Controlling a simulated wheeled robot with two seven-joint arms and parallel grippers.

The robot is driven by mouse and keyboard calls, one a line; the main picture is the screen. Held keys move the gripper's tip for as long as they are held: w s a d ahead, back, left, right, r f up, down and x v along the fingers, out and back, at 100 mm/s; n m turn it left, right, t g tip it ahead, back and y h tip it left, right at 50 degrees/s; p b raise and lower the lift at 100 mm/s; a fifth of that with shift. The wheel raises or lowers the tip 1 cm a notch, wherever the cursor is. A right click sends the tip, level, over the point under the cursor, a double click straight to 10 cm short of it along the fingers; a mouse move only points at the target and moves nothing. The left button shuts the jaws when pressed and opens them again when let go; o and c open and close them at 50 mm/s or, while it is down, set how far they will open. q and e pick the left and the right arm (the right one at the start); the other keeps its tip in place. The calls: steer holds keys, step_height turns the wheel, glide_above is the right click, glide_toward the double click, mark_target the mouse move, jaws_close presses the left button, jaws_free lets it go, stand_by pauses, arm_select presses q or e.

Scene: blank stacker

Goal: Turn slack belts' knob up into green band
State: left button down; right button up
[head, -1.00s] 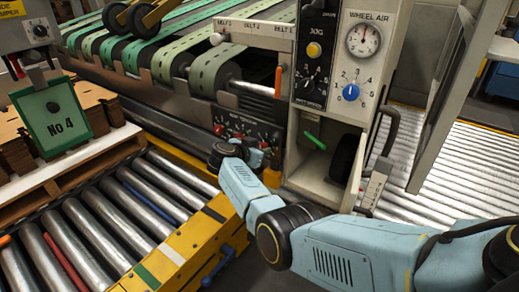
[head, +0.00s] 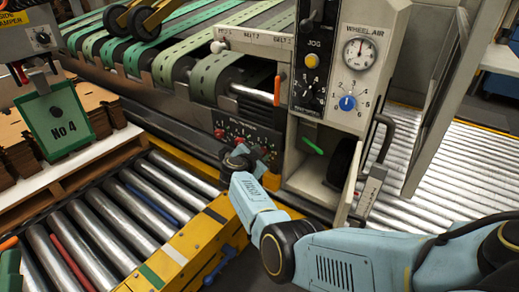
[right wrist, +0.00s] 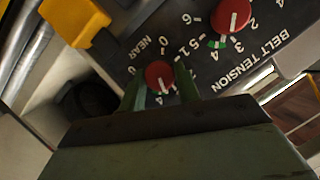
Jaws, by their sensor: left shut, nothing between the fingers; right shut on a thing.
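The belt tension panel (head: 262,131) carries a row of red knobs under the green belts (head: 208,72). In the right wrist view, my right gripper (right wrist: 160,82) is shut around a red knob (right wrist: 158,74) beside the word NEAR, one finger on each side. Its white pointer line faces down in the picture; the fingers hide part of its scale. A second red knob (right wrist: 233,14) has a small green band (right wrist: 217,43) by its scale. In the head view my right wrist hides the right fingertips. My left gripper (head: 9,268) is at the lower left edge, shut and empty.
A yellow block (right wrist: 76,19) sits beside the panel in the wrist view. Right of the panel stands a control column with a wheel air gauge (head: 359,51) and blue knob (head: 347,103). A roller conveyor (head: 120,215) and yellow rail (head: 180,250) lie in front.

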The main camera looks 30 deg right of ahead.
arm_select(q)
steer(key=shift+w+f+y, duration=0.15)
steer(key=shift+f+y, duration=0.15)
steer(key=shift+f, duration=0.15)
arm_select(e)
steer(key=m+t, duration=0.1)
steer(key=m, duration=0.2)
steer(key=shift+s+f+t, duration=0.1)
steer(key=shift+f+t, duration=0.05)
steer(key=shift+t, duration=0.25)
arm_select(q)
steer(key=shift+r, duration=0.15)
arm_select(e)
steer(key=o, duration=1)
steer(key=shift+c, duration=0.2)
